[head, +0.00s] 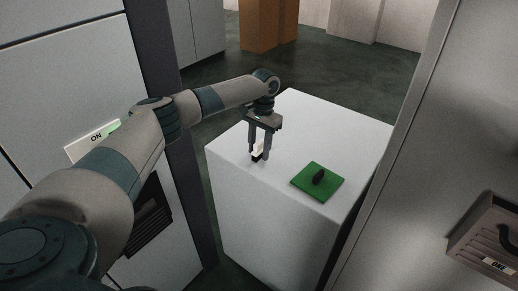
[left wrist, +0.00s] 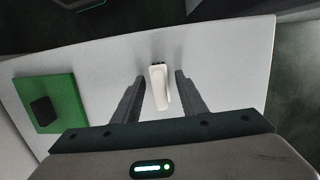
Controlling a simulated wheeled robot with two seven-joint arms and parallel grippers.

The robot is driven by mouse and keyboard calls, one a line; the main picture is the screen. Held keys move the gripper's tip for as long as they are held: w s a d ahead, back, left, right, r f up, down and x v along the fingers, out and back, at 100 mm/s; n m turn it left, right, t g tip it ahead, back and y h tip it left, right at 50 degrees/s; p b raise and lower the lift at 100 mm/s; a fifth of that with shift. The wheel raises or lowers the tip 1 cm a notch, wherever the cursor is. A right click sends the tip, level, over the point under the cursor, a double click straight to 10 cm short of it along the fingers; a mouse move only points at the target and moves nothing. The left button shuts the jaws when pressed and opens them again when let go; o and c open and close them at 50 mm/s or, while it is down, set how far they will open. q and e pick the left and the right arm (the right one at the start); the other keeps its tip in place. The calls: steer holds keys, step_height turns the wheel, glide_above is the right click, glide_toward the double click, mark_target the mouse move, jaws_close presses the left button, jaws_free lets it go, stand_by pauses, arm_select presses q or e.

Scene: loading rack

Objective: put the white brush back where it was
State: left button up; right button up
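The white brush (head: 258,150) is over the left part of the white block top, with a dark end low down. In the left wrist view the brush (left wrist: 160,90) shows its pale body and dark tip between my fingers. My left gripper (head: 260,157) points down around the brush. In the left wrist view this gripper (left wrist: 160,76) is open, with a gap on each side of the brush. I cannot tell whether the brush stands or leans on the surface. My right gripper is not in view.
A green square mat (head: 331,190) with a small black object (head: 319,177) lies at the right of the white block (head: 310,125). The block top behind the gripper is clear.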

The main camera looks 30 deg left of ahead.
mark_target(262, 140)
arm_select(q)
steer(key=r+b, duration=0.1)
steer(key=r, duration=0.2)
steer(key=w+r+b, duration=0.1)
steer(key=r, duration=0.3)
steer(key=r+b, duration=0.2)
steer(key=r, duration=0.2)
steer(key=shift+w, duration=0.2)
steer(key=shift+r, duration=0.55)
stand_by(0.9)
